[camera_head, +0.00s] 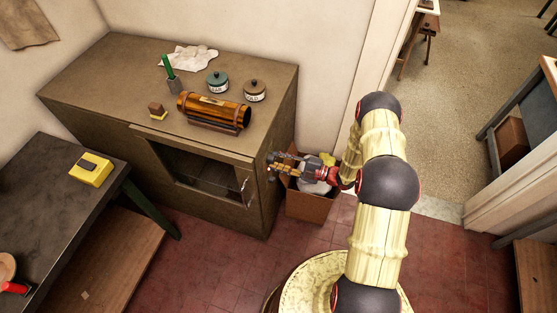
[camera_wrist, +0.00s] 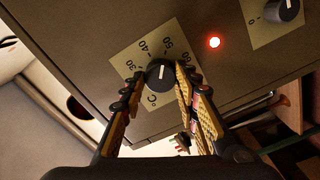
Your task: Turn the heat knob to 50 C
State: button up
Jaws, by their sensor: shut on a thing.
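The heat knob (camera_wrist: 159,75) is a round black knob with a white pointer line. It sits on a cream dial plate (camera_wrist: 124,62) marked in °C, with 30, 40, 50 and 60 legible. The pointer is directed up and slightly right, at or close to the 50 mark; the exact reading is hard to tell. My gripper (camera_wrist: 158,78) is shut on the knob, one finger on each side. In the head view my gripper (camera_head: 273,166) is at the right front of the brown cabinet (camera_head: 225,222), and the knob cannot be made out there.
A lit red lamp (camera_wrist: 214,42) and a second black knob (camera_wrist: 288,9) are on the same panel. A bin (camera_head: 309,207) stands right of the cabinet, close below my arm. A brown cylinder (camera_head: 214,110), jars and a brush stand on top. Red floor is clear in front.

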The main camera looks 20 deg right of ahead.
jog(key=shift+f+m, duration=0.1)
jog(key=shift+m, duration=0.5)
jog(key=o, duration=1.1)
jog(key=shift+o, duration=0.2)
jog(key=shift+d, duration=0.1)
jog(key=v, duration=1.2)
